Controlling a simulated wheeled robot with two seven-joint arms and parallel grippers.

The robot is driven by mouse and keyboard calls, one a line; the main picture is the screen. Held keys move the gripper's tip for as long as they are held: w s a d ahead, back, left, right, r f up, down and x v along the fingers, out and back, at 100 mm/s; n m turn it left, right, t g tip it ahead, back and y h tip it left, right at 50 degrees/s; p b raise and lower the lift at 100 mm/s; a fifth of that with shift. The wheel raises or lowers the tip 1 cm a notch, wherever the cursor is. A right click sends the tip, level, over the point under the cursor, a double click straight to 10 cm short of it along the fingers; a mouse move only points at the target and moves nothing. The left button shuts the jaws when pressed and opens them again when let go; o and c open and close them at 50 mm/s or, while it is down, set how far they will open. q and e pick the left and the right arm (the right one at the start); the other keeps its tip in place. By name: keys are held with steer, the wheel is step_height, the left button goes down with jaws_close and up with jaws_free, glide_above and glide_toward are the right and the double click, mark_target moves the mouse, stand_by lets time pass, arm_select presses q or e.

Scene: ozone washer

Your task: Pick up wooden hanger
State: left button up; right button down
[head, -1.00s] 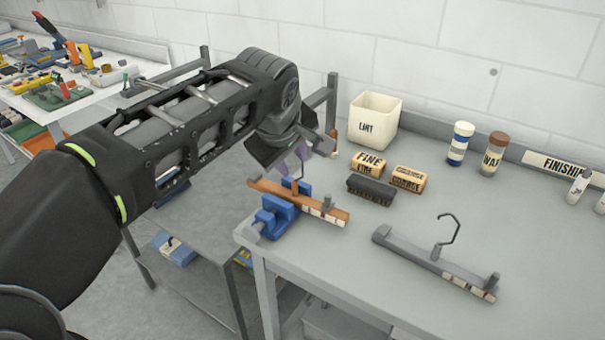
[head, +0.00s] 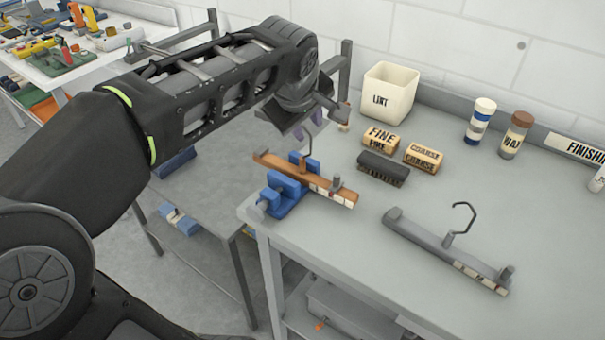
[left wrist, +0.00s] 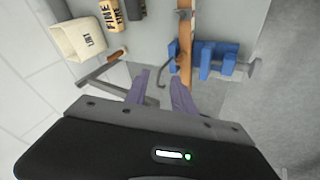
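The wooden hanger (head: 290,175) is an orange-brown bar with a dark hook and a pale label strip. It rests across a blue clamp (head: 291,197) at the near left corner of the grey table. My left gripper (head: 308,128) is above and just behind the hook in the head view. In the left wrist view its two purple fingers (left wrist: 160,93) are apart. The hook (left wrist: 162,78) shows between or just beyond the fingertips there, and the hanger bar (left wrist: 185,45) lies just past them. I cannot tell whether anything touches. My right gripper is not in view.
A grey hanger (head: 445,250) lies on the table to the right. Behind are a dark brush (head: 382,168), FINE (head: 381,138) and COARSE (head: 423,157) blocks, a LINT bin (head: 390,93) and several bottles. The table's front right is clear.

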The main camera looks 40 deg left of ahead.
mark_target(308, 132)
arm_select(q)
steer(key=shift+p+x, duration=0.65)
steer(key=shift+x, duration=1.9)
steer(key=shift+a+r, duration=0.1)
steer(key=shift+a, duration=0.05)
jaws_close()
steer(key=shift+w, duration=0.1)
